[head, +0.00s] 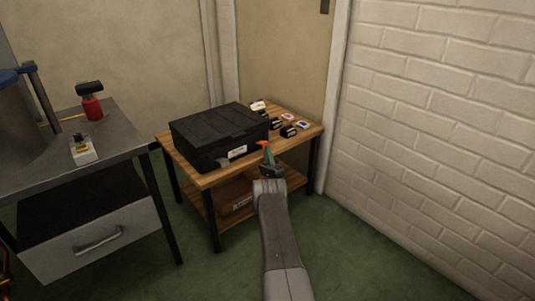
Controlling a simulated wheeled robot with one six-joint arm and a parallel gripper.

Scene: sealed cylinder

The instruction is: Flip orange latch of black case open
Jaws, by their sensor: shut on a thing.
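The black case (218,130) sits closed on a small wooden table, its front facing me, with a pale label on that front. An orange piece (262,144), which looks like the latch, shows at the right end of the case's front. My gripper (266,155) reaches up from below at the table's front edge. Its tips meet the orange piece and it is shut on it. The fingers are small here and hide part of the latch, so its exact angle cannot be told.
The wooden table (215,180) holds several small boxes (288,131) right of the case. A cardboard box (236,197) lies on its lower shelf. A grey workbench (110,155) with a drawer and a red bottle (92,107) stands at left. A white brick wall (440,110) closes off the right.

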